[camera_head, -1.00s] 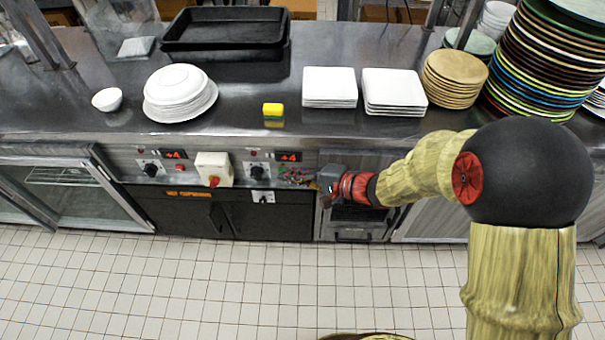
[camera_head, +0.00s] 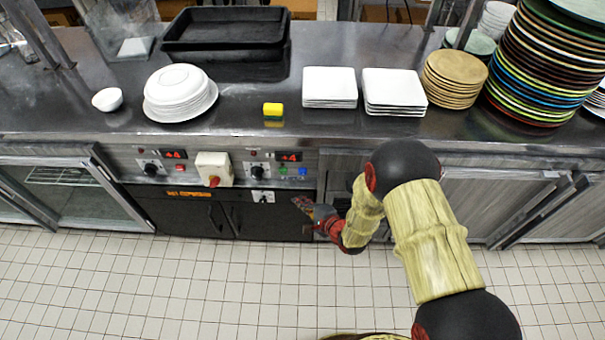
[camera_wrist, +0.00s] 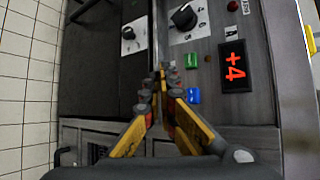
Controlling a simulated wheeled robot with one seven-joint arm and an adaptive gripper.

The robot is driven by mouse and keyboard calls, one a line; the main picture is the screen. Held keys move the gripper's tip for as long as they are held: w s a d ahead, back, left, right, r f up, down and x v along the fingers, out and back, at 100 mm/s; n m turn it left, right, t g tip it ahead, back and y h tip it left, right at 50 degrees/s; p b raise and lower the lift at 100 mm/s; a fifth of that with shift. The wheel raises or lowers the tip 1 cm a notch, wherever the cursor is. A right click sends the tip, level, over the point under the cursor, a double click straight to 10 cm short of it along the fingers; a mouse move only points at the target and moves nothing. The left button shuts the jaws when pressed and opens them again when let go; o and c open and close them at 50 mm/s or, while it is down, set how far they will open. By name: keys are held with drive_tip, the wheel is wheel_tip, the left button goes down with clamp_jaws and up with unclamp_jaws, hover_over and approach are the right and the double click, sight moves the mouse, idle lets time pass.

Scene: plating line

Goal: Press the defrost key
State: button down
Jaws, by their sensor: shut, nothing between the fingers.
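A green key (camera_head: 283,171) and a blue key (camera_head: 302,171) sit side by side on the control panel under the right +4 display (camera_head: 289,156). In the wrist view, the green key (camera_wrist: 191,60) and the blue key (camera_wrist: 192,95) are beside the fingers. Their markings are too small to read, so I cannot tell which is the defrost key. My gripper (camera_head: 298,203) is below the keys, in front of the lower dark cabinet front. Its fingertips (camera_wrist: 160,74) are together and empty, and appear apart from both keys.
A black knob (camera_head: 257,172) is left of the keys. A white box with a red switch (camera_head: 214,168) is farther left. A yellow sponge (camera_head: 273,109), plate stacks (camera_head: 330,86) and dark trays (camera_head: 225,30) rest on the steel counter above. The tiled floor in front is clear.

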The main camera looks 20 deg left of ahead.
sight(303, 172)
drive_tip(key=w+a+b, duration=0.1)
drive_tip(key=w+a, duration=0.1)
drive_tip(key=w, duration=0.6)
drive_tip(key=shift+w, duration=0.25)
drive_tip(key=shift+w+b, duration=0.15)
drive_tip(key=shift+b, duration=0.3)
idle(0.9)
drive_tip(key=shift+w+a, duration=0.1)
drive_tip(key=shift+w, duration=0.15)
drive_tip(key=shift+w+a+r+b, duration=0.1)
drive_tip(key=shift+w+a+b, duration=0.05)
drive_tip(key=shift+w+b, duration=0.45)
idle(0.8)
drive_tip(key=shift+s, duration=0.15)
drive_tip(key=shift+s+d, duration=0.25)
drive_tip(key=shift+s, duration=0.6)
drive_tip(key=shift+s, duration=0.1)
